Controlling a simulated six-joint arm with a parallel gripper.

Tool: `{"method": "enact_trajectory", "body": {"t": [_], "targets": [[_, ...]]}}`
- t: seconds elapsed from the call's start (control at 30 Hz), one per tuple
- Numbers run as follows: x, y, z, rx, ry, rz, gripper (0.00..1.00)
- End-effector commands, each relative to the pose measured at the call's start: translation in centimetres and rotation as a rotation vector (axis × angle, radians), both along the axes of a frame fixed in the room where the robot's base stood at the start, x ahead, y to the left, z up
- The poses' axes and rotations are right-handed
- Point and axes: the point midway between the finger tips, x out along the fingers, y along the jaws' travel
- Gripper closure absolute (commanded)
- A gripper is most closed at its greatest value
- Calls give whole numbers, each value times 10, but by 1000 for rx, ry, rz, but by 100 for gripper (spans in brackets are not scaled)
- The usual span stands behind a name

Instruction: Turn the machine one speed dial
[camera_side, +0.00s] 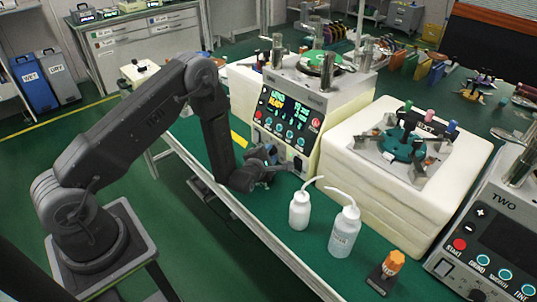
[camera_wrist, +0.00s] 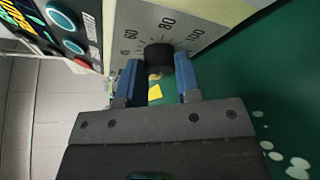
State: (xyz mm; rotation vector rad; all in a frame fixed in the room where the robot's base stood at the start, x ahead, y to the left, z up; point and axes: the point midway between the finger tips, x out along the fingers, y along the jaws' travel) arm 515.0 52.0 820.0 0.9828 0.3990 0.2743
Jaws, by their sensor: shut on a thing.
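Machine one (camera_side: 290,105) is the white unit with a lit black panel, standing on the green bench. Its speed dial (camera_wrist: 160,56) is a black round knob in the wrist view, with a printed scale around it showing 60, 80 and 100. My gripper (camera_wrist: 160,75) has its two blue-padded fingers on either side of the knob, shut on it. In the side view my gripper (camera_side: 268,165) is at the low front of machine one, and it hides the dial there.
Two white squeeze bottles (camera_side: 300,209) (camera_side: 344,230) stand on the bench just right of my gripper. An orange-capped item (camera_side: 392,264) is farther right. A cream block (camera_side: 390,180) bears a teal fixture (camera_side: 404,143). Machine two (camera_side: 490,235) is at the right edge.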

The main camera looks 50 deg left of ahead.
Motion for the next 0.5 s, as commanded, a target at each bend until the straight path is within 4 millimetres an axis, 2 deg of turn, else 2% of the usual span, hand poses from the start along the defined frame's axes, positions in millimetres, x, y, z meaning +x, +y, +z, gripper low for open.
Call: {"method": "enact_trajectory", "body": {"t": [0.5], "targets": [[0, -1, -3, 319, -2, 2, 92]]}}
